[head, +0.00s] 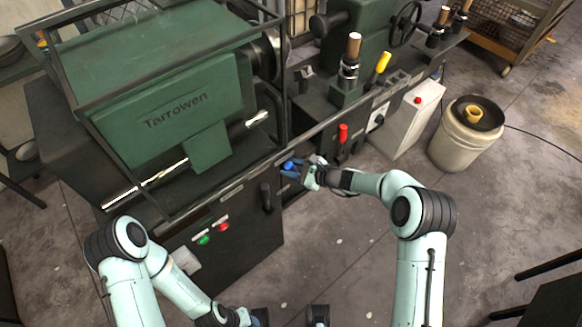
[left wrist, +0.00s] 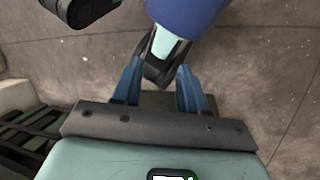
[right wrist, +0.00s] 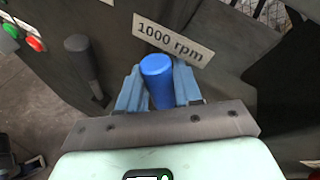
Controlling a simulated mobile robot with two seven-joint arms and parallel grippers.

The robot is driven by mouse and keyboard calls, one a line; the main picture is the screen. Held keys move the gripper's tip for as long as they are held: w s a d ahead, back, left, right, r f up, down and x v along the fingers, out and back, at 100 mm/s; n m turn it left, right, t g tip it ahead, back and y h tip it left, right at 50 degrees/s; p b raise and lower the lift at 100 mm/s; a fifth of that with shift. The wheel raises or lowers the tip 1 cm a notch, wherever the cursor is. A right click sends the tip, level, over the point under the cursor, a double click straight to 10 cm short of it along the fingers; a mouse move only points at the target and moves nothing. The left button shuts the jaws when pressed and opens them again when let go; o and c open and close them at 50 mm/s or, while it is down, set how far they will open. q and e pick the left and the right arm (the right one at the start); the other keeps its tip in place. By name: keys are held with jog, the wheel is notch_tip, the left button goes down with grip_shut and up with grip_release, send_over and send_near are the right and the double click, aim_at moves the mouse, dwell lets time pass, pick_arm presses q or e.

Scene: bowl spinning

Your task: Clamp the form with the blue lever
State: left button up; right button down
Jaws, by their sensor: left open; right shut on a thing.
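The blue lever (head: 289,165) is on the front of the green lathe, and its blue knob also shows in the right wrist view (right wrist: 157,78). My right gripper (head: 297,170) is shut on the blue knob, with one finger on each side of it in the right wrist view (right wrist: 158,92). My left gripper (left wrist: 158,85) is open and empty, low near my own body, and only partly in view at the bottom of the head view. I cannot make out the form; the spindle end (head: 268,55) is partly behind the green headstock (head: 165,110) and guard frame.
A red-knobbed lever (head: 343,133) and a yellow-handled lever (head: 383,62) are right of the blue one. A black lever (head: 266,197) and green and red buttons (head: 213,232) are left of it. A bucket (head: 465,135) stands right. Floor in front is clear.

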jog(key=shift+d, duration=0.15)
jog(key=shift+w+d+r+m+y, duration=0.25)
jog(key=shift+w+d+m+y, duration=0.2)
jog(key=shift+d+m+y, duration=0.1)
jog(key=shift+w+d+r+m+g+y, duration=0.1)
jog(key=shift+w+d+m+g+y, duration=0.2)
jog(key=shift+w+d+m+y, duration=0.4)
jog(key=shift+w+d+m+y+b, duration=0.25)
jog(key=shift+w+d+m+b, duration=0.2)
jog(key=shift+d+m+b, duration=0.45)
pick_arm(q)
jog(key=shift+w+a+f+t+b, duration=0.2)
jog(key=shift+w+f+b, duration=0.3)
jog(key=shift+f, duration=0.3)
jog(key=shift+w+a+f+t+b, duration=0.1)
jog(key=shift+w+f+t+b, duration=0.15)
jog(key=shift+w+f, duration=0.45)
pick_arm(e)
jog(key=shift+w+d+m+y, duration=0.3)
jog(key=shift+w+d+m, duration=0.05)
jog(key=shift+d, duration=0.15)
pick_arm(q)
jog(key=shift+s, duration=0.1)
pick_arm(e)
jog(key=c, duration=0.9)
grip_release()
jog(key=shift+o, duration=0.2)
